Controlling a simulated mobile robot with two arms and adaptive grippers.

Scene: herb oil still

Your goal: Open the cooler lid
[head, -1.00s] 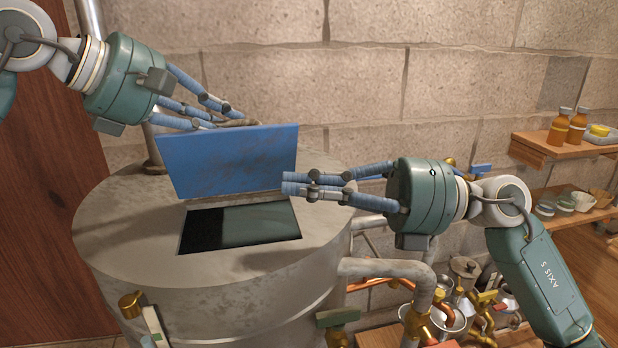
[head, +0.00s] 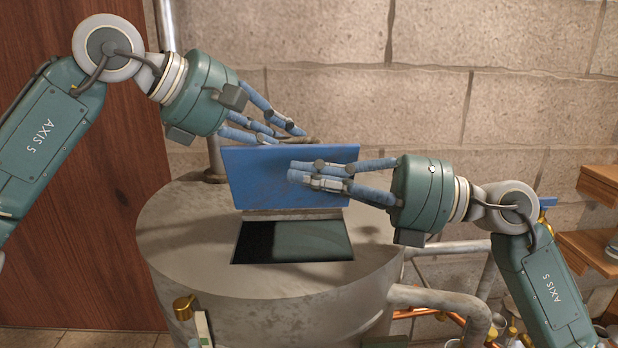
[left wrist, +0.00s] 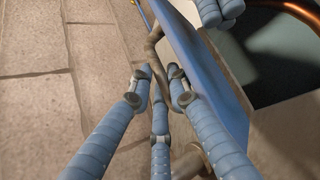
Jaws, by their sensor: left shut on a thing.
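The cooler lid, a blue panel (head: 250,178), stands raised and close to upright at the back edge of a dark rectangular opening (head: 295,242) in the round grey vessel top. My left gripper (head: 308,138) is behind the lid's top edge. In the left wrist view its fingers close around a brownish bar (left wrist: 152,45) beside the lid (left wrist: 205,65). My right gripper (head: 296,172) is in front of the lid's face, its fingertips close together. I cannot tell whether they touch the lid. The right fingertips also show at the top of the left wrist view (left wrist: 220,10).
The grey metal vessel (head: 190,235) has a brass fitting (head: 183,308) on its near left side. Grey pipes (head: 445,300) run off to its right. A block wall (head: 430,90) stands close behind, and wooden shelves (head: 600,185) are at the right edge.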

